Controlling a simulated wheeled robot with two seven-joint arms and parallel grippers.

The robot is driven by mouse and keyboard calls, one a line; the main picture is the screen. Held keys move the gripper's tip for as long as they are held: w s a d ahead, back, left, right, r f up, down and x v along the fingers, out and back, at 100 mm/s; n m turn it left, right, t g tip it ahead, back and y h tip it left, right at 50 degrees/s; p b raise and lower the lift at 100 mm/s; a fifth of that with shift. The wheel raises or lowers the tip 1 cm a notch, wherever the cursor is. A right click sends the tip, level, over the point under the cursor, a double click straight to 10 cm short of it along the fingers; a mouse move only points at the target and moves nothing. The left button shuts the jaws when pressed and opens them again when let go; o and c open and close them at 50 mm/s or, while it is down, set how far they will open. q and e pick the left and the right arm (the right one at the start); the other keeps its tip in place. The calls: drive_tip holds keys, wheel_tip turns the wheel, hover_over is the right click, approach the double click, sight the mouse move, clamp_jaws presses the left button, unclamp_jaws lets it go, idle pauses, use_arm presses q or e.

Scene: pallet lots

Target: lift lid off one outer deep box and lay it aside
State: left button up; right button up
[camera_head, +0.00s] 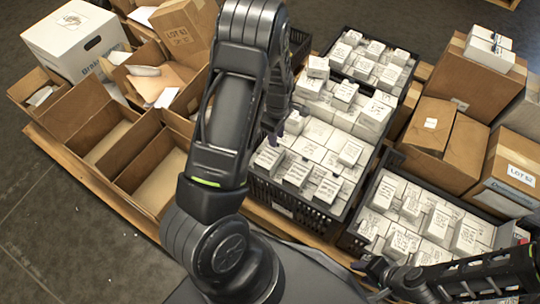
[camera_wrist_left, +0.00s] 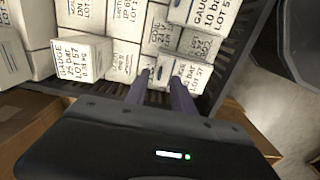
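A white lidded deep box (camera_head: 78,42) stands at the back left of the pallet, and its top looks closed. Brown closed cartons stand at the right, one upright (camera_head: 480,75) with small white boxes on it and one marked with a lot label (camera_head: 510,170). I cannot tell which is the task's deep box. My left gripper (camera_head: 277,135) is over the middle black crate (camera_head: 290,200) of small white boxes. In the left wrist view its two fingers (camera_wrist_left: 162,82) are apart among the small boxes. My right gripper (camera_head: 368,268) is low at the front, beside the right crate; its fingers are unclear.
Open, partly empty brown cartons (camera_head: 108,135) stand at the left. A black crate (camera_head: 352,232) of small white boxes stands at the front right, another (camera_head: 398,92) at the back. Grey floor (camera_head: 60,235) is clear at the front left. My left arm hides part of the middle.

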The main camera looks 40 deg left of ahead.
sight(270, 154)
use_arm(q)
wheel_tip(270, 154, down, 3)
drive_tip(key=shift+r, duration=0.1)
drive_tip(key=shift+c, duration=0.2)
idle(0.4)
clamp_jaws()
idle(0.4)
